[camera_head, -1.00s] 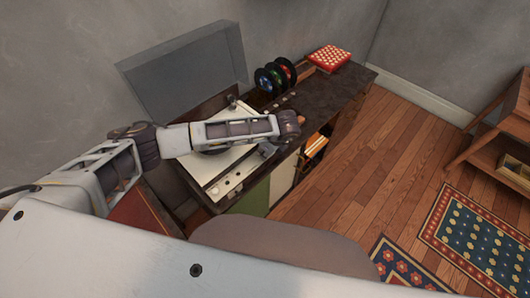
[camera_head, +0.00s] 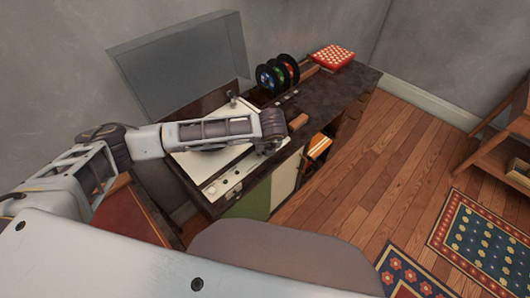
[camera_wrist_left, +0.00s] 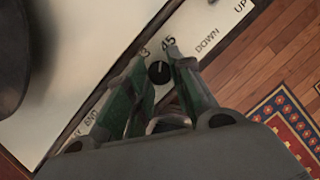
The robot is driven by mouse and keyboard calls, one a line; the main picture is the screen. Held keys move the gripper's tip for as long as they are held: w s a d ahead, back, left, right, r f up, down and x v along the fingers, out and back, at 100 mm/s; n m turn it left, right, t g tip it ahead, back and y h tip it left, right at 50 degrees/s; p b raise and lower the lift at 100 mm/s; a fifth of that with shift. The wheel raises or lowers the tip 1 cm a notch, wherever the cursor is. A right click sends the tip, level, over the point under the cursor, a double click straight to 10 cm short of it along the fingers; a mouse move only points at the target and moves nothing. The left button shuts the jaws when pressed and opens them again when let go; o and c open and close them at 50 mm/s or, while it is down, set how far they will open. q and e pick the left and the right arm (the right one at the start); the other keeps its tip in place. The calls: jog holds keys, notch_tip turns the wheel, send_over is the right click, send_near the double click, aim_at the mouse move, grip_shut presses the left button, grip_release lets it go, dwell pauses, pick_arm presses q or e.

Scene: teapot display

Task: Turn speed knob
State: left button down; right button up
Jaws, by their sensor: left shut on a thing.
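The speed knob (camera_wrist_left: 159,72) is a small black round knob with a light pointer line, on the white deck of the record player (camera_wrist_left: 72,62). The numbers 33 (partly hidden) and 45, and the word DOWN, are printed near it. My left gripper (camera_wrist_left: 158,63) has its two green-sided fingers on either side of the knob, closed on it. In the head view the record player (camera_head: 217,187) stands on the cabinet under my left arm, which hides much of it. My left gripper shows there at the deck's near right corner (camera_head: 268,147). My right gripper is not in view.
The clear lid (camera_head: 180,70) stands open behind the deck. Several discs in a rack (camera_head: 278,73) and a red patterned box (camera_head: 331,57) stand further along the cabinet top (camera_head: 330,88). Floor and rugs (camera_head: 470,235) lie to the right.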

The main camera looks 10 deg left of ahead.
pick_arm(q)
jog(key=shift+f+m+b, duration=0.1)
jog(key=shift+m+b, duration=0.3)
jog(key=shift+m+h, duration=0.3)
jog(key=shift+b, duration=0.3)
jog(key=c, duration=1.2)
grip_release()
jog(key=shift+a, duration=0.1)
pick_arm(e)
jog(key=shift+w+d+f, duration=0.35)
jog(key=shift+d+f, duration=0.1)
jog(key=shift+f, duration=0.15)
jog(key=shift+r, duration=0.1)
